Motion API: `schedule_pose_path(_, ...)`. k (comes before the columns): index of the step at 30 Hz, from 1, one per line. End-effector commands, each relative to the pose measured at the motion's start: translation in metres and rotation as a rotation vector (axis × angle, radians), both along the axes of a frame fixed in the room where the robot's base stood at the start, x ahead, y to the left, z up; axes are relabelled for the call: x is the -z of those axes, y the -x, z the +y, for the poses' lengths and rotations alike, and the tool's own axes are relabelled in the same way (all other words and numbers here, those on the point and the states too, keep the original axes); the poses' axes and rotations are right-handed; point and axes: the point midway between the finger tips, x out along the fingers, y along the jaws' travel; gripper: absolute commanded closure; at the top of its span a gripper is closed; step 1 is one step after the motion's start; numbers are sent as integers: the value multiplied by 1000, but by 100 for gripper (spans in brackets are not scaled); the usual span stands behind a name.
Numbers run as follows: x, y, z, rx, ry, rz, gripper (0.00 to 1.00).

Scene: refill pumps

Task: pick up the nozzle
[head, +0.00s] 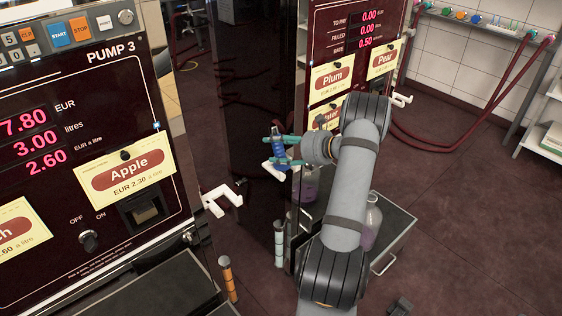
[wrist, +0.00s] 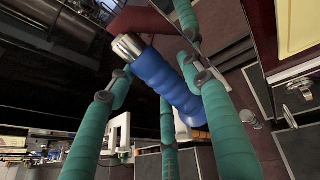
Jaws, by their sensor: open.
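The nozzle is a blue ribbed grip (wrist: 172,86) with a bare metal tip. In the wrist view it lies slantwise between the teal fingers of my gripper (wrist: 157,58), its lower end partly behind them. I cannot tell whether any finger touches it. In the head view my gripper (head: 277,150) is open in front of the dark side panel, beside the right pump. The blue nozzle (head: 279,154) shows small between the fingers, with a white holder (head: 273,167) just below it.
Pump 3 (head: 70,130) fills the left, with an empty white hook (head: 222,199) on its side. The right pump (head: 345,45) stands close behind my arm. A bottle (head: 372,218) stands below on a grey platform (head: 398,238). Dark red hoses (head: 470,118) hang at the right wall.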

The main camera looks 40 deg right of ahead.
Motion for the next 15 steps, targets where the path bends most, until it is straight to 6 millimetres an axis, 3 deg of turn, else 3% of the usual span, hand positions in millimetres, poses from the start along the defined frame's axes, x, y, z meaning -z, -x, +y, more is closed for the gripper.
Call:
schedule_pose_path(6, 1, -1, 1, -1, 0, 0, 50)
schedule_pose_path(15, 0, -1, 0, -1, 0, 0, 67)
